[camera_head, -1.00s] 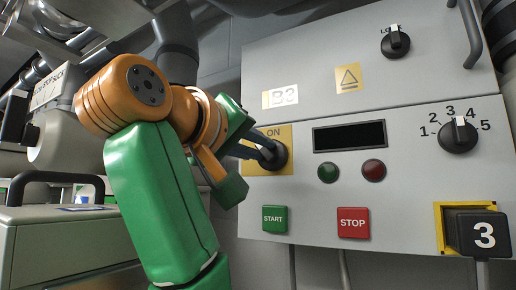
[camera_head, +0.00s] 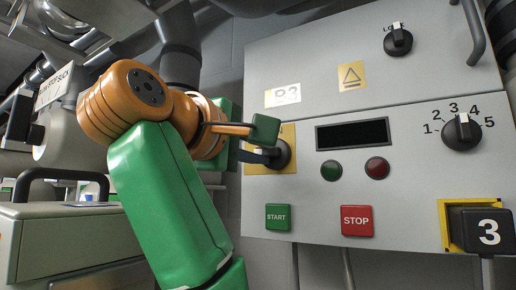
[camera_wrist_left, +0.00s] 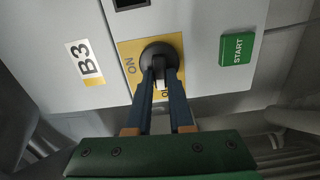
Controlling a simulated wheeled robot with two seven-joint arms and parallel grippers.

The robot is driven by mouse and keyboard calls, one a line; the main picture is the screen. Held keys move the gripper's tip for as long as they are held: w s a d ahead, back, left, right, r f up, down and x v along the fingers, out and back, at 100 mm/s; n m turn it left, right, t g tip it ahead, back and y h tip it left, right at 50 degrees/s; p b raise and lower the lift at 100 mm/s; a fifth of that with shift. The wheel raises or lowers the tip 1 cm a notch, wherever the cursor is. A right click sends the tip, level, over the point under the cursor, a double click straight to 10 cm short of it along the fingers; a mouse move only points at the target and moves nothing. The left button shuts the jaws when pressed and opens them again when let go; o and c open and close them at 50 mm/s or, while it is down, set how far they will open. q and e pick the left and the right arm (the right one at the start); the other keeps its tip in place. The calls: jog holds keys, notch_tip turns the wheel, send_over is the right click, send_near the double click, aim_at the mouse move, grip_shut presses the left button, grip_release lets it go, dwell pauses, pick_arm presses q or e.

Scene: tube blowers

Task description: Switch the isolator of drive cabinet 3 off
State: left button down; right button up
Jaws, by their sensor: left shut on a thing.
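The isolator is a round black knob (camera_head: 281,155) on a yellow plate (camera_head: 287,131) at the left of the grey cabinet. My left gripper (camera_head: 268,154) comes from the left and is shut on the knob's handle. In the left wrist view, both fingers (camera_wrist_left: 160,80) straddle the handle of the black knob (camera_wrist_left: 158,52). A white mark on the handle (camera_wrist_left: 160,72) points down between the fingers, toward partly covered lettering starting with O. ON stands on the yellow plate (camera_wrist_left: 130,52), left of the knob. My right gripper is out of view.
A grey-green case (camera_head: 60,245) stands at lower left.

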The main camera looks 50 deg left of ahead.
pick_arm(q)
jog(key=shift+n, duration=0.5)
jog(key=c, duration=1)
grip_release()
jog(key=shift+o, duration=1)
jog(key=shift+w, duration=0.1)
jog(key=b+v, duration=0.2)
jog(key=v, duration=0.5)
jog(key=shift+a, duration=0.1)
